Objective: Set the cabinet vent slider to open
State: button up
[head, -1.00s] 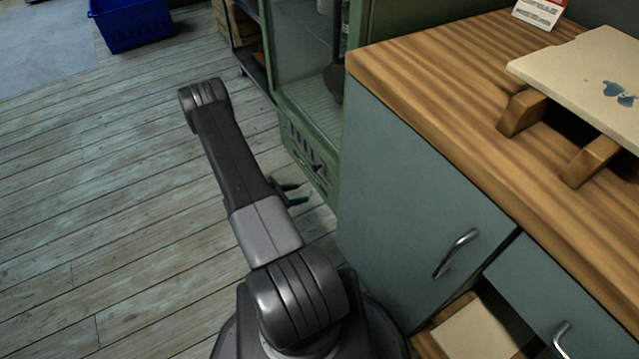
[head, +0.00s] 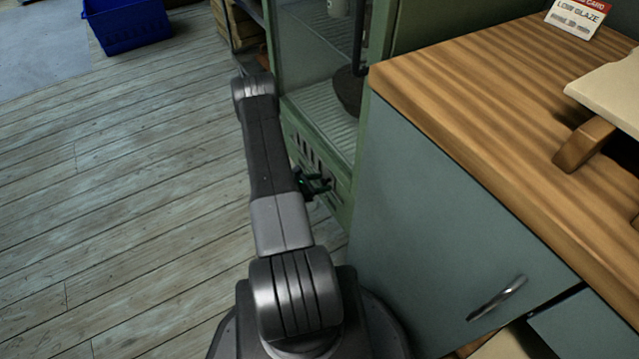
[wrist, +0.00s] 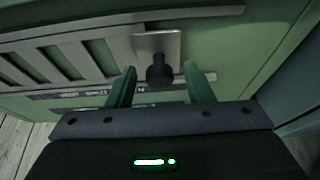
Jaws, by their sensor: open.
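The vent slider (wrist: 158,48) is a metal plate with a dark round knob (wrist: 159,72) in the wrist view, on the green cabinet's lower front, to the right of the slanted vent slots (wrist: 62,62). My gripper (wrist: 161,78) is open, its green fingers on either side of the knob; I cannot tell whether they touch it. A label strip below the slots is partly hidden by my gripper. In the head view the green cabinet (head: 335,195) stands beyond my arm, with my gripper (head: 325,184) at its vent panel; the slider itself is hidden there.
A blue-grey counter cabinet (head: 440,210) with a wooden top (head: 470,90) stands close on the right. A blue bin (head: 128,25) sits on the floor at the back left. The plank floor (head: 130,190) on the left is clear.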

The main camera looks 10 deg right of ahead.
grip_shut()
jog(key=shift+s+d, duration=0.3)
jog(key=shift+s, duration=0.45)
jog(key=shift+s+d, duration=0.3)
jog(key=shift+s, duration=0.45)
grip_release()
jog(key=shift+a, duration=0.1)
jog(key=p+v, duration=0.2)
jog(key=v, duration=1.1)
jog(key=shift+s+a+p, duration=0.15)
jog(key=shift+a+p, duration=0.1)
jog(key=shift+p, duration=0.15)
